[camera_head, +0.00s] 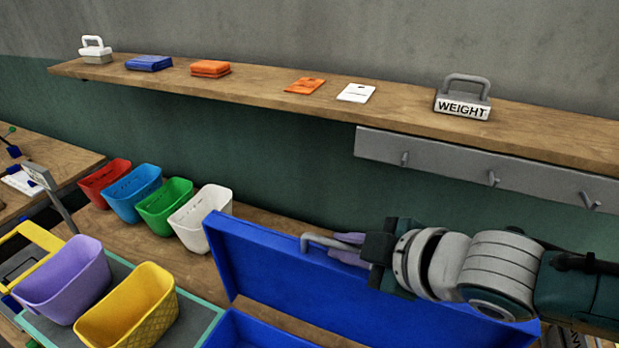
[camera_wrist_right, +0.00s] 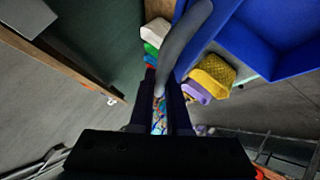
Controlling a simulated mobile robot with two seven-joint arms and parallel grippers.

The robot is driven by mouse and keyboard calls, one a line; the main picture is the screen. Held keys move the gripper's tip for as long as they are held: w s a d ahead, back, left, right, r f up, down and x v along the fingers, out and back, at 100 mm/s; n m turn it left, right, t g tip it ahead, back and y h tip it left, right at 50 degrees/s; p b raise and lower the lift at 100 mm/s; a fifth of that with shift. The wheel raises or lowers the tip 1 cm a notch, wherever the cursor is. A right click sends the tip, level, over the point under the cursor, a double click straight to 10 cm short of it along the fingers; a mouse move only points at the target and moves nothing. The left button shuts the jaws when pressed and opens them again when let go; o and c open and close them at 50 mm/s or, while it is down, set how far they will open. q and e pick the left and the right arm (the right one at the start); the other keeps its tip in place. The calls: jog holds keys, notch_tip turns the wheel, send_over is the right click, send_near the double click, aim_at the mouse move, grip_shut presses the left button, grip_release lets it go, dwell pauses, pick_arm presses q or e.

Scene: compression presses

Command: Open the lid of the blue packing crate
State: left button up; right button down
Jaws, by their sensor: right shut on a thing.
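The blue packing crate (camera_head: 250,332) is at the bottom middle of the head view, with part of its interior showing. Its blue lid (camera_head: 265,255) stands raised, tilted steeply up at the back of the crate. A grey bar handle (camera_head: 312,241) sits on the lid's upper edge. My right gripper (camera_head: 348,246) comes in from the right and is shut on this handle. In the right wrist view the grey handle (camera_wrist_right: 185,45) runs down between the fingers of my right gripper (camera_wrist_right: 161,105), with the blue crate at the upper right. My left gripper is not in view.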

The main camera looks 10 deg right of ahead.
jog(key=shift+w, duration=0.1)
jog(key=c, duration=0.9)
grip_release()
jog(key=shift+s+d+r, duration=0.25)
jog(key=shift+s+r, duration=0.05)
jog(key=shift+s, duration=0.2)
jog(key=v, duration=0.8)
jog(key=shift+s+d+r, duration=0.1)
jog(key=shift+s+r, duration=0.1)
jog(key=shift+r, duration=0.15)
jog(key=s+a+r+m+g+h+p, duration=0.1)
jog(key=s+a+r+m+h+p, duration=0.1)
jog(key=s+r+m+p, duration=0.3)
jog(key=s+d+r+m+g+h+p, duration=0.1)
jog(key=s+m, duration=0.1)
jog(key=s, duration=0.2)
jog(key=s+d+r+m+g+p, duration=0.1)
jog(key=s+d+m+g, duration=0.1)
jog(key=s, duration=0.2)
jog(key=s+d+r+m+g+h+p, duration=0.1)
jog(key=s+d+r+m+g, duration=0.1)
jog(key=s+m, duration=0.1)
jog(key=shift+s+d+r+h+p, duration=0.15)
jog(key=shift+s+h+p, duration=0.2)
jog(key=shift+s, duration=0.55)
